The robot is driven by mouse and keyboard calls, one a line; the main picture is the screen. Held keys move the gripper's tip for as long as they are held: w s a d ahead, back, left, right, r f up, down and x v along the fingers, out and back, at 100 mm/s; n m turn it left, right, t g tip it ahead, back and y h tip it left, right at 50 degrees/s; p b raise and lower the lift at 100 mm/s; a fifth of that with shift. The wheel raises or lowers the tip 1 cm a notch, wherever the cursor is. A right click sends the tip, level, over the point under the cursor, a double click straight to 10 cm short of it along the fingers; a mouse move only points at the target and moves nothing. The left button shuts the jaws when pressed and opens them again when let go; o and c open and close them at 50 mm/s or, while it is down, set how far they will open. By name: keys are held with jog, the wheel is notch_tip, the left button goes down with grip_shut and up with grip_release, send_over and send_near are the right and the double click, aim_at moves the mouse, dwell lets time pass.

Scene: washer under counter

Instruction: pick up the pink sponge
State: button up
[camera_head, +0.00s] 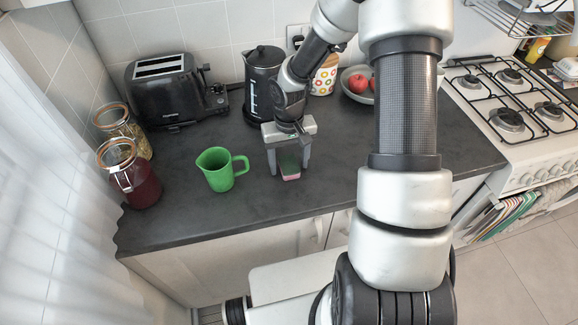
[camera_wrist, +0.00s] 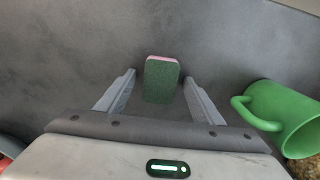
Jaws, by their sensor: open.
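The pink sponge (camera_head: 291,177) lies on the dark counter, with a dark green top face and a pink edge. In the wrist view the sponge (camera_wrist: 161,80) sits between and slightly beyond the two fingers, with a gap on each side. My gripper (camera_head: 290,172) is open and points down over the sponge, a finger to its left and a finger to its right. The fingers also show in the wrist view (camera_wrist: 160,84).
A green mug (camera_head: 219,170) stands just left of my gripper. A black kettle (camera_head: 263,88), a toaster (camera_head: 167,91), two jars (camera_head: 133,176) and a fruit bowl (camera_head: 351,91) stand around the counter. The counter's front edge (camera_head: 240,226) is close; bare counter lies right of my gripper.

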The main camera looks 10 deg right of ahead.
aim_at(291, 169)
jog(key=c, duration=1.1)
notch_tip(291, 169, up, 10)
jog(key=shift+r, duration=0.1)
jog(key=o, duration=0.4)
jog(key=c, duration=0.4)
jog(key=shift+s+f, duration=0.2)
jog(key=shift+s, duration=0.3)
jog(key=shift+s+f, duration=0.2)
jog(key=shift+s, duration=0.3)
